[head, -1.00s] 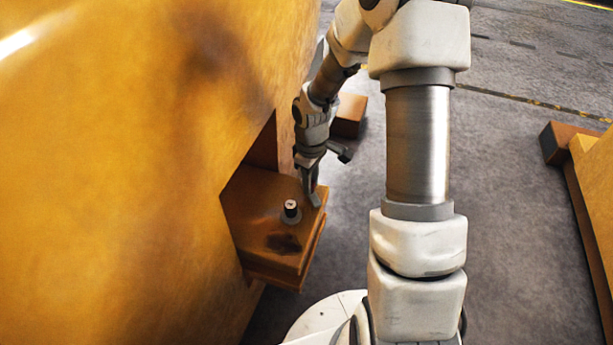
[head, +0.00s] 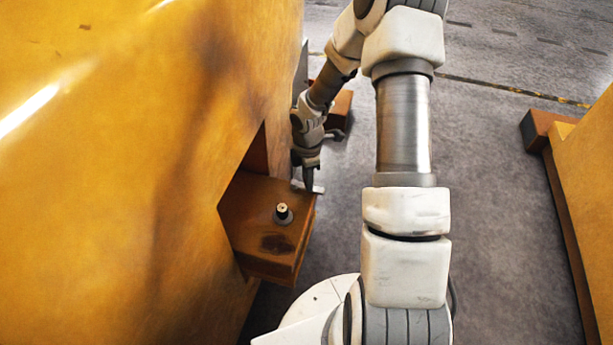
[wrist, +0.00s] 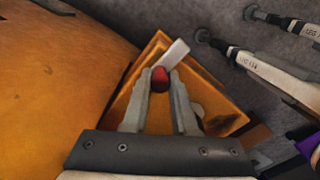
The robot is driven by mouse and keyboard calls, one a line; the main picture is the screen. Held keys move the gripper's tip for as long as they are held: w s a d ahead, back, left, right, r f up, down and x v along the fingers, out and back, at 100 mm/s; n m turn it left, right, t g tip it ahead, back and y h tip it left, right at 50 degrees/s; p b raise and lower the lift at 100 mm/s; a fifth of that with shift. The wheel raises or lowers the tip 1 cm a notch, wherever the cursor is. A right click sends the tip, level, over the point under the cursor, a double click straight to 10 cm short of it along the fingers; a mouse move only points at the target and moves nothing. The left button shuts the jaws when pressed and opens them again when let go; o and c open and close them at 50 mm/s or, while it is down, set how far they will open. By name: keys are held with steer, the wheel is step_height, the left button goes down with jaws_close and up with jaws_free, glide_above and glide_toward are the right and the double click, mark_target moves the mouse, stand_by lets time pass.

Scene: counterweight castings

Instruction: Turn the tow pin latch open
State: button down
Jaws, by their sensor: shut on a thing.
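The tow pin (head: 283,212) is a short dark stub with a pale top, upright on a rust-orange block (head: 262,265) in the head view. A pale flat bar (head: 318,189) lies at the block's far right corner; it also shows in the wrist view (wrist: 176,54). A red knob (wrist: 160,79) sits beside the bar's near end, between my fingertips. My gripper (head: 308,184), in the wrist view (wrist: 160,76), is shut on this red knob, which I take for the latch's handle. The pin is not clearly seen in the wrist view.
A large yellow casting (head: 120,140) fills the left, close to my gripper and wrist. A small brown block (head: 338,108) stands behind my wrist. Another yellow casting (head: 590,190) stands at right. Bare grey floor (head: 490,200) lies between.

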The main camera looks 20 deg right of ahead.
steer(key=shift+w+d+n, duration=0.1)
steer(key=shift+w+n, duration=0.1)
steer(key=shift+n, duration=0.2)
steer(key=c, duration=0.7)
jaws_free()
step_height(320, 180, up, 18)
steer(key=p, duration=0.3)
steer(key=shift+f+p, duration=0.25)
steer(key=shift+p, duration=0.15)
